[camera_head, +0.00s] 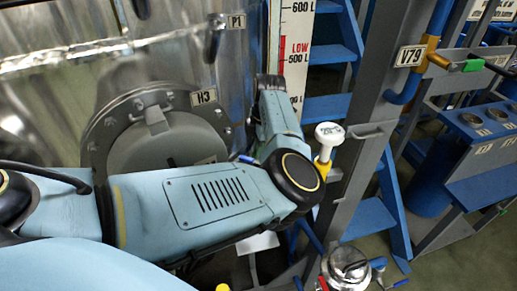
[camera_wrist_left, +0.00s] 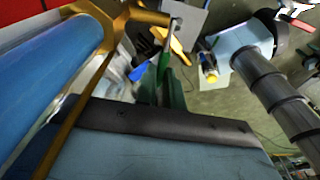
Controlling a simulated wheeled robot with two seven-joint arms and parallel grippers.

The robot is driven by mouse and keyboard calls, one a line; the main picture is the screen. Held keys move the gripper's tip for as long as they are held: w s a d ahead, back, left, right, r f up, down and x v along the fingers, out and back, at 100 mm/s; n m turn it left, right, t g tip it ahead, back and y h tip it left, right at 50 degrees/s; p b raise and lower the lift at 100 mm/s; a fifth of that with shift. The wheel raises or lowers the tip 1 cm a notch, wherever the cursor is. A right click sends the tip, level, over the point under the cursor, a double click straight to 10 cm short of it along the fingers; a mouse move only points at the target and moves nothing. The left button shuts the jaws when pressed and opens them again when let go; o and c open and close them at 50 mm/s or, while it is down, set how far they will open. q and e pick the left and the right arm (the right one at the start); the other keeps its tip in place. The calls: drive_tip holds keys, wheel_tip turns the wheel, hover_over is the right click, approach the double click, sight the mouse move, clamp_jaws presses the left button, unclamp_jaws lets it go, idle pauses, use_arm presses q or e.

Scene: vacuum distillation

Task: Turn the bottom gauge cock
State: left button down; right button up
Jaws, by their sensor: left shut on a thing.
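My left gripper (camera_wrist_left: 166,92) is shut on the green lever (camera_wrist_left: 164,62) of a brass-coloured cock (camera_wrist_left: 128,14), seen at the top of the left wrist view. The cock joins a thick blue tube at the left. The fingertips are dark and partly hidden, so the exact grip on the lever is hard to see. In the head view my left arm reaches in from the left and bends up at its wrist beside the white level scale (camera_head: 296,45). The arm hides the scale's lower end; I cannot make out the cock or fingertips there. My right gripper is not in view.
A shiny metal vessel (camera_head: 185,75) with a round hatch (camera_head: 155,140) stands behind my arm. A white-topped valve (camera_head: 328,138) and a grey post (camera_head: 355,150) stand close right of my wrist. Valve V79 (camera_head: 430,58), with its green handle, is further right. Blue steps (camera_head: 330,110) stand behind.

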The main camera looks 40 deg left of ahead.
use_arm(q)
drive_tip(key=c, duration=1.5)
unclamp_jaws()
drive_tip(key=shift+r, duration=0.1)
wheel_tip(320, 180, up, 10)
